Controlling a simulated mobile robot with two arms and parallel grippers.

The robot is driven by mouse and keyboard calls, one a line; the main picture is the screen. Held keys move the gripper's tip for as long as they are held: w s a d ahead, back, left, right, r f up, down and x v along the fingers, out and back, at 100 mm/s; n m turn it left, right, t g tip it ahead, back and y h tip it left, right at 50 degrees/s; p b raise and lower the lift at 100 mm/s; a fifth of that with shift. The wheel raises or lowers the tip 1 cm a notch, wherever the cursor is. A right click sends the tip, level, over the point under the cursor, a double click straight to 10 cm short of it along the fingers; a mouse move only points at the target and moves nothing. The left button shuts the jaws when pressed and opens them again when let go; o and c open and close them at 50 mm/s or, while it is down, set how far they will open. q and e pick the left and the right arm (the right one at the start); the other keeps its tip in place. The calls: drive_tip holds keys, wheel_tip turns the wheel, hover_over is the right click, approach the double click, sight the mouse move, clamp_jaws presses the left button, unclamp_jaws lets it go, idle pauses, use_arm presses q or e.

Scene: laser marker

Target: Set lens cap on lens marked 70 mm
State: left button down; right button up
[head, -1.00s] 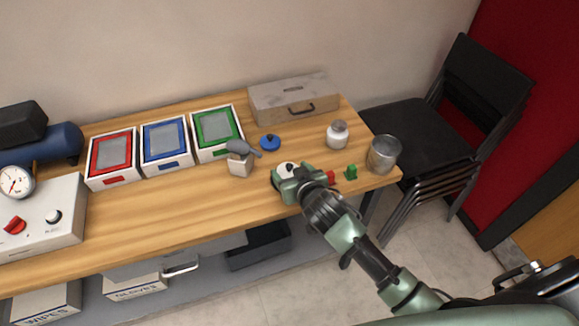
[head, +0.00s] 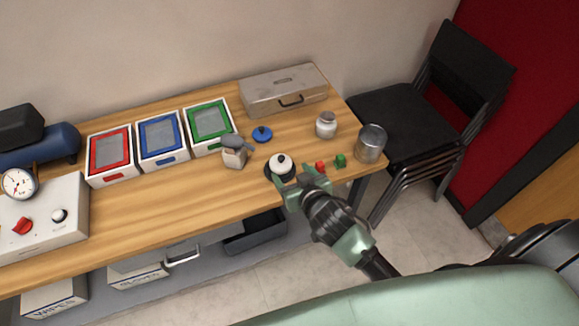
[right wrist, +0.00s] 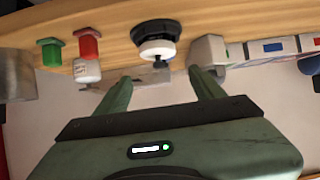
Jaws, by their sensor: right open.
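A round white cap with a dark knob (head: 281,160) sits on a short black ring-shaped body, likely a lens (head: 270,175), near the table's front edge. In the right wrist view the white cap (right wrist: 157,48) sits flat against the black body (right wrist: 157,29). No 70 mm mark is readable. My right gripper (head: 297,182) is open and empty, just in front of this piece. In the right wrist view its two fingers (right wrist: 160,76) are spread, with the knob beyond their tips. My left gripper is out of view.
Small red (head: 320,167) and green (head: 341,160) pieces stand right of the gripper. A white jar (head: 326,126), metal cup (head: 370,144) and metal case (head: 284,91) are behind and right.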

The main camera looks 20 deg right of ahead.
drive_tip(key=shift+v, duration=0.75)
drive_tip(key=s+d+n+g, duration=0.25)
drive_tip(key=s+g, duration=0.65)
drive_tip(key=s, duration=1.3)
wheel_tip(320, 180, down, 34)
drive_tip(key=s+g+b, duration=0.1)
drive_tip(key=s+b, duration=0.2)
drive_tip(key=b, duration=0.2)
drive_tip(key=s+d+f+g+b, duration=0.1)
drive_tip(key=s+d+f+b, duration=0.2)
drive_tip(key=s+f, duration=1.2)
wheel_tip(320, 180, down, 4)
drive_tip(key=shift+s+d+r+b, duration=0.25)
drive_tip(key=shift+s+b, duration=0.05)
drive_tip(key=shift+b, duration=0.15)
